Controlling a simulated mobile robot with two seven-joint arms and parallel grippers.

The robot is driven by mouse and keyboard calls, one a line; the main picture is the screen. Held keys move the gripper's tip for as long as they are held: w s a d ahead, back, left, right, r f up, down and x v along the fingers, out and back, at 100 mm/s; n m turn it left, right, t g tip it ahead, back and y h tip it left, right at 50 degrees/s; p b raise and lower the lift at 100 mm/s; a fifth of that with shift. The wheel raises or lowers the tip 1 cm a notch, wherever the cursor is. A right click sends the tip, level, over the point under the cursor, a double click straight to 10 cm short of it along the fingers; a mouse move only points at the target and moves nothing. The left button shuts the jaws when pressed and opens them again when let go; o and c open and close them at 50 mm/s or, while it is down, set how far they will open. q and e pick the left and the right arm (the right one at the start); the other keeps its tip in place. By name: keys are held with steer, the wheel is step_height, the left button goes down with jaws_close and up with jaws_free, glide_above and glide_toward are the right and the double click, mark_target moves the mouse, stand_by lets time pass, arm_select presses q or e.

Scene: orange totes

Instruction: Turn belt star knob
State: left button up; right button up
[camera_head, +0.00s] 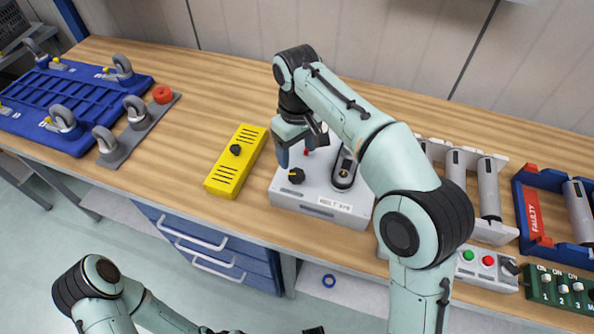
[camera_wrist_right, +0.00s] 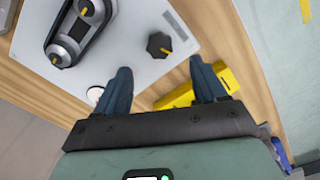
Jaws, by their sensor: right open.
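The belt unit is a pale grey box (camera_head: 320,205) on the bench, with a black belt around two pulleys (camera_head: 343,170). Its black star knob (camera_head: 297,176) sits on the top at the left; in the right wrist view the star knob (camera_wrist_right: 159,45) has a yellow pointer mark. My right gripper (camera_head: 303,150) is above the box, close to the knob. In the right wrist view its two fingers (camera_wrist_right: 162,78) are apart and empty, with the knob just beyond the gap between them. My left arm shows at the lower left, but its gripper cannot be made out.
A yellow box (camera_head: 222,176) with a black knob lies left of the unit. A blue caster tray (camera_head: 60,90) is at far left. Grey rollers (camera_head: 489,185), a button box (camera_head: 480,270) and a green switch box (camera_head: 560,290) stand at right.

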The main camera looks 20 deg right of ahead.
mark_target(297, 174)
step_height(297, 174, down, 8)
steer(key=shift+w+f+b, duration=0.1)
steer(key=shift+w+b, duration=0.05)
steer(key=shift+b, duration=0.65)
steer(key=shift+c, duration=0.3)
steer(key=c, duration=1)
